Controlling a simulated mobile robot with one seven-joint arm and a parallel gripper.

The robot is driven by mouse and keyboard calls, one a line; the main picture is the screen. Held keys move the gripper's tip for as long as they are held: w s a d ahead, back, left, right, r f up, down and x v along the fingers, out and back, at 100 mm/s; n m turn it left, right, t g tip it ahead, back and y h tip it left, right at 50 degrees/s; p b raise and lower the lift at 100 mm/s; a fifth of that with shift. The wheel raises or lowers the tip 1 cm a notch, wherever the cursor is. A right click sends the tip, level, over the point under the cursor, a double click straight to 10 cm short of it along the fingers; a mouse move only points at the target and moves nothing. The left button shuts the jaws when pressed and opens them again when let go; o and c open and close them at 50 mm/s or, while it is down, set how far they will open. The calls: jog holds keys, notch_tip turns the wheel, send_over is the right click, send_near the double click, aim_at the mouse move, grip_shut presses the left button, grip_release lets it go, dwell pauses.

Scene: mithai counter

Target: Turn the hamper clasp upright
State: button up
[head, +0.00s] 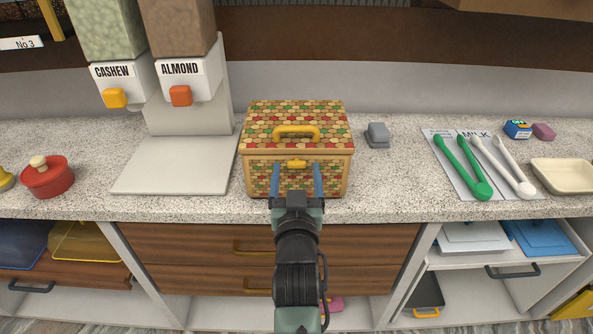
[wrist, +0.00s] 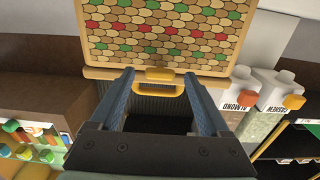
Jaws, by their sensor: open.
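The hamper (head: 345,172) is a closed box with a red, green and tan tile pattern, standing on the counter. Its yellow clasp (head: 296,164) is on the front, just below the lid, and lies sideways, wider than tall. In the wrist view, which is upside down, the clasp (wrist: 160,74) sits on the tan lid edge, with the lid's yellow handle (wrist: 158,91) beyond it. My gripper (head: 297,168) is open in front of the hamper. Its two blue fingers are on either side of the clasp, with clear gaps between; the gripper (wrist: 158,76) holds nothing.
Cashew and almond dispensers (head: 187,80) stand to the left over a pale base plate (head: 175,170). A red pot (head: 47,180) is further left. A small grey object (head: 377,135) stands right of the hamper; green tongs (head: 460,165) and a cream tray (head: 565,175) are further right.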

jog(key=shift+w, duration=0.25)
grip_shut()
dwell(0.3)
